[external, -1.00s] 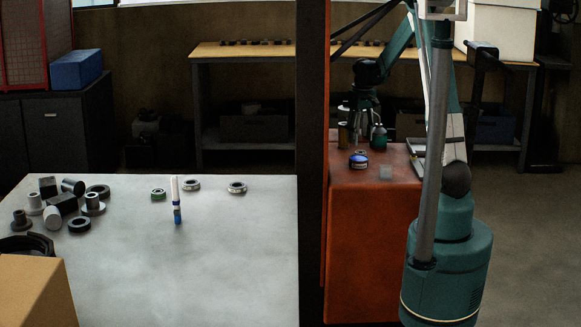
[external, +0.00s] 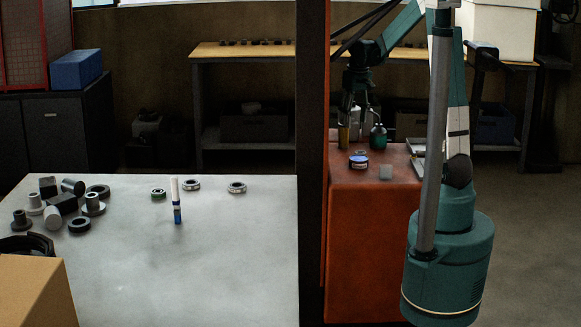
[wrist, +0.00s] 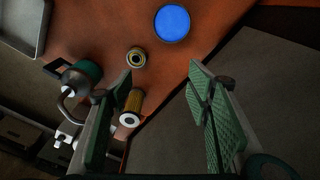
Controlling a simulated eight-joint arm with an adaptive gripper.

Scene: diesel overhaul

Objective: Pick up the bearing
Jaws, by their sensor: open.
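My gripper (external: 357,108) hangs above the back of the orange-red bench (external: 375,230) in the external view. In the wrist view its two green-padded fingers (wrist: 160,82) are wide apart with nothing between the pads. A small ring with a yellow band and dark centre (wrist: 136,57) lies on the bench just beyond the left fingertip; I cannot tell whether it is a bearing.
On the bench are a blue-topped tin (external: 358,160), a yellow cylinder (wrist: 132,106), a green bottle (external: 378,137), a translucent block (external: 386,172) and a grey tray (wrist: 24,25). A dark post (external: 311,160) stands between table and bench.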

